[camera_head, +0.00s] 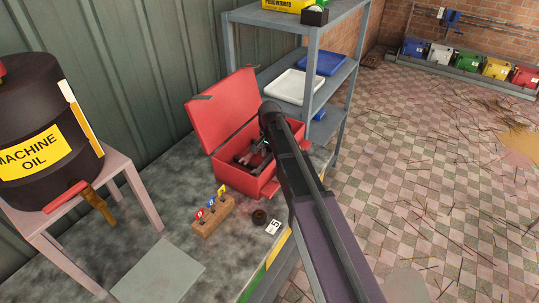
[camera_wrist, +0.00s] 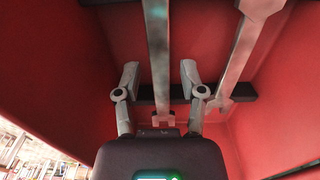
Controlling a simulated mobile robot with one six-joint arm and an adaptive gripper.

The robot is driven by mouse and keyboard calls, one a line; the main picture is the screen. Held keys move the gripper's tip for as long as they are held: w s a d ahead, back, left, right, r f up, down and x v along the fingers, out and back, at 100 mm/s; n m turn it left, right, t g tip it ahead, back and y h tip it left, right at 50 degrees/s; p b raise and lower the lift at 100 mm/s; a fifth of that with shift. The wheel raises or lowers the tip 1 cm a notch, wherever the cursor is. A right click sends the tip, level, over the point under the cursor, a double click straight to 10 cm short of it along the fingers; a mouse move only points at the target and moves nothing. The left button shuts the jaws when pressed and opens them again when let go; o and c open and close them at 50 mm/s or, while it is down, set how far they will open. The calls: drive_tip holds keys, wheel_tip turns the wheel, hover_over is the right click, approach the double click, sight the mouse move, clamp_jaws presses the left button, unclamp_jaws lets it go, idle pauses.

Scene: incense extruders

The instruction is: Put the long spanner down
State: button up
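The red toolbox (camera_head: 243,181) stands with its lid (camera_head: 218,112) raised; my arm reaches over it and hides part of its inside. In the wrist view, my gripper (camera_wrist: 160,76) is inside the toolbox, its two fingers apart. A grey spanner (camera_wrist: 157,45) runs between the fingers, with a visible gap on each side. Its lower jaw shows just above the gripper body, and its other end is beyond the top edge. A second spanner (camera_wrist: 240,55) lies slanted to the right, outside the fingers. Both cross a dark bar. I cannot tell which is the long one.
A grey shelf (camera_head: 313,60) with white (camera_head: 296,87) and blue (camera_head: 325,63) trays stands behind the toolbox. A wooden block (camera_head: 212,216) with small flags and a number card (camera_head: 273,227) are in front. A black oil drum (camera_head: 45,130) is at left.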

sight(270, 157)
drive_tip(key=shift+r, duration=0.2)
idle(0.3)
wheel_tip(270, 157, up, 12)
drive_tip(key=p, duration=1.2)
drive_tip(key=shift+d, duration=0.1)
idle(0.6)
drive_tip(key=s+d+n, duration=0.3)
drive_tip(key=s+d, duration=0.4)
drive_tip(key=s, duration=0.4)
drive_tip(key=s+d+n, duration=0.3)
drive_tip(key=s+d, duration=0.4)
drive_tip(key=s, duration=0.3)
drive_tip(key=shift+s+n, duration=0.4)
